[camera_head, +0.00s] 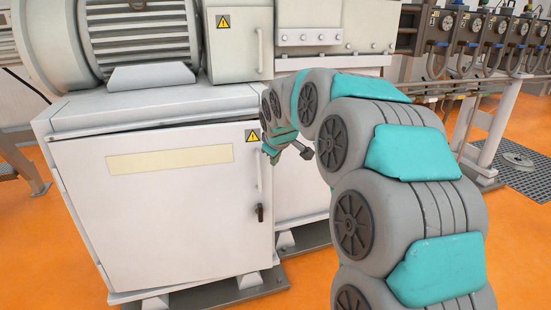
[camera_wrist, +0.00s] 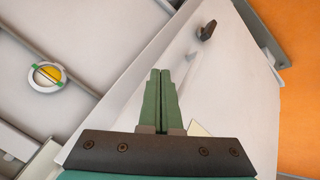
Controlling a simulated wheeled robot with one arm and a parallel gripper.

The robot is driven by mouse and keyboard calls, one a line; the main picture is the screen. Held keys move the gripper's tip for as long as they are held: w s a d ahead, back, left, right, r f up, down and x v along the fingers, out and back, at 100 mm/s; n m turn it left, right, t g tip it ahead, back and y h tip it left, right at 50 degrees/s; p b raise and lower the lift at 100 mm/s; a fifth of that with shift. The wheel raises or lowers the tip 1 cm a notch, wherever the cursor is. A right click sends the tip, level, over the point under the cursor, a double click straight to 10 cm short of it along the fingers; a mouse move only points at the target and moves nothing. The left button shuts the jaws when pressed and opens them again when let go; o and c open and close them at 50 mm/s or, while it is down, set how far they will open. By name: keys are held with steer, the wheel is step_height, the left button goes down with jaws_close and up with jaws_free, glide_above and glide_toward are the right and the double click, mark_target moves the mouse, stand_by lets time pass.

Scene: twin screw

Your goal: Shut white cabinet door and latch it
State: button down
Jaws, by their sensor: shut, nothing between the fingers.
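The white cabinet door (camera_head: 165,210) fills the front of the white cabinet (camera_head: 150,108) at left in the head view. A dark gap runs along its top edge, so it looks slightly ajar. A black latch handle (camera_head: 260,213) sits low on its right side, under a slim pale pull handle (camera_head: 259,163). My gripper (camera_head: 271,153) is by the door's upper right edge, partly hidden by my arm. In the wrist view my gripper (camera_wrist: 160,72) is shut and empty, over the door (camera_wrist: 205,85); the black latch handle (camera_wrist: 208,30) shows beyond the fingertips. Contact cannot be told.
A large grey motor (camera_head: 135,40) sits on the cabinet. A second white cabinet (camera_head: 300,180) stands right behind the door edge. A pipe rack (camera_head: 475,45) is at the back right. Orange floor (camera_head: 520,245) is open at right. A yellow round fitting (camera_wrist: 47,77) shows in the wrist view.

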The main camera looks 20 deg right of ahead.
steer(key=s+d+r, duration=0.3)
steer(key=s+r, duration=0.3)
steer(key=r, duration=0.2)
steer(key=n+g+y+b, duration=0.1)
steer(key=n+y+b, duration=0.1)
steer(key=n+y, duration=0.55)
glide_toward(270, 165)
steer(key=s+a+f+n+h, duration=0.2)
steer(key=a+f, duration=0.3)
steer(key=a, duration=0.1)
steer(key=shift+m, duration=0.25)
steer(key=shift+w+d+f+p, duration=0.1)
steer(key=shift+w+f+p, duration=0.1)
steer(key=shift+w, duration=0.9)
steer(key=shift+w+d+f+p, duration=0.15)
steer(key=shift+w+f, duration=0.05)
steer(key=shift+w, duration=0.9)
